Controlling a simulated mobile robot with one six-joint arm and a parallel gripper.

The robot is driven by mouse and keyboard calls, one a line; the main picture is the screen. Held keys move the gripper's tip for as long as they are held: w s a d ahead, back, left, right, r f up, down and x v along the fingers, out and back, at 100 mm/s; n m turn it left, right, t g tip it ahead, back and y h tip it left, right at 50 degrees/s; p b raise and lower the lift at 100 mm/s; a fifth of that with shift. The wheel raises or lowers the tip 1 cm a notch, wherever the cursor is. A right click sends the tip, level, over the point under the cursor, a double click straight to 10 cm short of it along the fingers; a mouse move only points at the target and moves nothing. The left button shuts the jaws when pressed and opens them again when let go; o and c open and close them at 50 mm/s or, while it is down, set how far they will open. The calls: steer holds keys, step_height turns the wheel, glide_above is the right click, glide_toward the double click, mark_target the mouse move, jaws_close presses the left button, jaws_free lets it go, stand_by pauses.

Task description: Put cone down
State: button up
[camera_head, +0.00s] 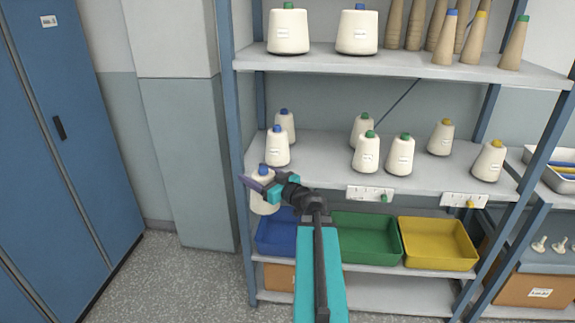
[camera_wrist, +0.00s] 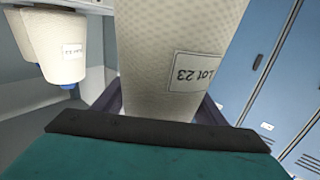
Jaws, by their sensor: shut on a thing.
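My gripper (camera_head: 259,180) is shut on a cream yarn cone (camera_head: 264,202) with a blue tip, at the front left edge of the middle shelf (camera_head: 310,172). The held cone (camera_wrist: 165,60) fills the middle of the wrist view, with a label reading "Lot 23". In the head view its lower part hangs in front of the shelf edge, above the blue bin. Two more blue-tipped cones stand on this shelf at the left, a front one (camera_head: 277,147) and a back one (camera_head: 285,125). Whether the held cone touches anything is unclear.
Green-tipped cones (camera_head: 399,155) stand mid-shelf and yellow-tipped cones (camera_head: 488,161) at the right. Blue (camera_head: 275,236), green (camera_head: 366,238) and yellow (camera_head: 437,243) bins sit below. A blue post (camera_head: 228,75) bounds the left side. Shelf room shows between the blue-tipped and green-tipped groups.

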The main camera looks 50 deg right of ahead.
steer(key=w+a+f+n+y, duration=0.1)
steer(key=w+a+f+y, duration=0.15)
steer(key=a, duration=0.35)
steer(key=w+a+f+n+y, duration=0.1)
steer(key=w+a+n+y, duration=0.15)
steer(key=a, duration=0.45)
steer(key=a+f+n+g+y, duration=0.2)
steer(key=a+n+g+y, duration=0.1)
steer(key=a, duration=1.1)
steer(key=s+a+f+n+g+y, duration=0.1)
steer(key=a+n+g+y, duration=0.3)
steer(key=a, duration=1)
steer(key=shift+s+f+y, duration=0.25)
steer(key=shift+f+y, duration=0.25)
steer(key=shift+y, duration=0.6)
steer(key=shift+s, duration=0.1)
